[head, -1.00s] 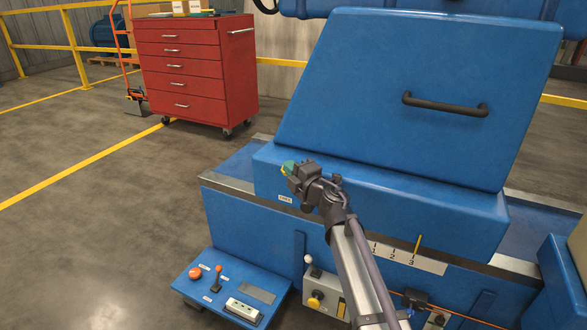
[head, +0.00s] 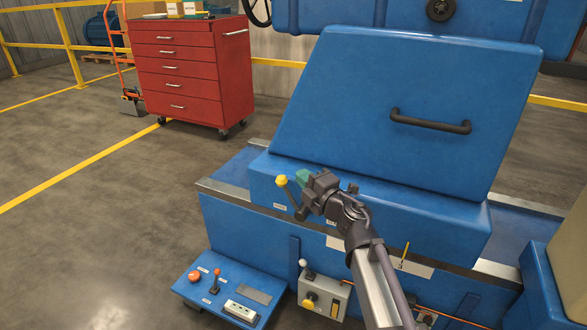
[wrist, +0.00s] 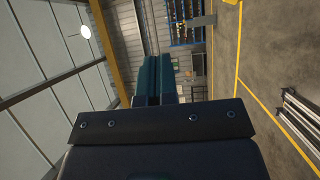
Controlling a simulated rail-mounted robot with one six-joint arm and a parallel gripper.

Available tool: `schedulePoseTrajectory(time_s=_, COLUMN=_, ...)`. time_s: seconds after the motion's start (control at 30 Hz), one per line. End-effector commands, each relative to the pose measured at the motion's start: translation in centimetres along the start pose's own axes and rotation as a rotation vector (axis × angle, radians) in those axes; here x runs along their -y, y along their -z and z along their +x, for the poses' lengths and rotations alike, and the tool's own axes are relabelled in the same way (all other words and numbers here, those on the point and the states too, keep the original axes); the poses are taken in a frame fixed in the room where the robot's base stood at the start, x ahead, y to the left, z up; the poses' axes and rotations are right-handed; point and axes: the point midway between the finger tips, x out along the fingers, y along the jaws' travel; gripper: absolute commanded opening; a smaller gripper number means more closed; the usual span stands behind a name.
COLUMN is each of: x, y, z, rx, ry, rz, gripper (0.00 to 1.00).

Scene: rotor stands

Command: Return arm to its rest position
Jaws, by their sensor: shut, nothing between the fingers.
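My gripper (head: 303,177) is above the front ledge of the blue machine (head: 395,110) in the head view, with its green fingers pointing up and to the left. A lever with a yellow knob (head: 283,181) stands just left of the fingers; a small gap appears between them in the picture, but the depth is hard to judge. In the wrist view the two teal fingers (wrist: 153,80) lie side by side, closed and empty, with the building's wall and roof beyond them.
A blue control panel (head: 230,287) with an orange-topped lever is low at the front. A grey box (head: 325,293) with a yellow knob is beside it. A red tool cabinet (head: 190,72) stands at back left. The floor (head: 95,235) at left is clear.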

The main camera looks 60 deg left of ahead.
Motion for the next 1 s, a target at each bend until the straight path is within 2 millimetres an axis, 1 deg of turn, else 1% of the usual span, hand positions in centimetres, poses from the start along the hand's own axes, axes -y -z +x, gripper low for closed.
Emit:
schedulePoseTrajectory(time_s=0.03, x=-1.0, y=0.2, z=-0.8, rx=0.001, ry=0.000, rz=0.000, gripper=0.00)
schedulePoseTrajectory(time_s=0.17, x=-1.4, y=0.2, z=-1.6, rx=0.001, ry=0.000, rz=0.000, gripper=0.00)
schedulePoseTrajectory(time_s=0.6, x=-1.2, y=0.1, z=-1.6, rx=0.004, ry=0.000, rz=0.001, gripper=0.00)
schedulePoseTrajectory(time_s=0.67, x=-1.2, y=-0.5, z=-1.7, rx=0.042, ry=0.002, rz=0.006, gripper=0.00)
schedulePoseTrajectory(time_s=0.73, x=-1.3, y=-2.5, z=-2.0, rx=0.158, ry=-0.008, rz=0.047, gripper=0.00)
schedulePoseTrajectory(time_s=0.77, x=-1.4, y=-3.6, z=-2.4, rx=0.234, ry=-0.017, rz=0.082, gripper=0.00)
schedulePoseTrajectory(time_s=0.83, x=-1.1, y=-6.5, z=-5.0, rx=0.464, ry=-0.039, rz=0.214, gripper=0.00)
schedulePoseTrajectory(time_s=0.87, x=-0.7, y=-8.0, z=-7.0, rx=0.587, ry=-0.043, rz=0.290, gripper=0.00)
schedulePoseTrajectory(time_s=0.9, x=0.1, y=-10.5, z=-10.4, rx=0.748, ry=-0.044, rz=0.388, gripper=0.00)
schedulePoseTrajectory(time_s=0.97, x=1.5, y=-13.6, z=-15.6, rx=0.960, ry=-0.036, rz=0.519, gripper=0.00)
schedulePoseTrajectory(time_s=1.0, x=2.5, y=-15.1, z=-19.2, rx=1.091, ry=-0.027, rz=0.603, gripper=0.00)
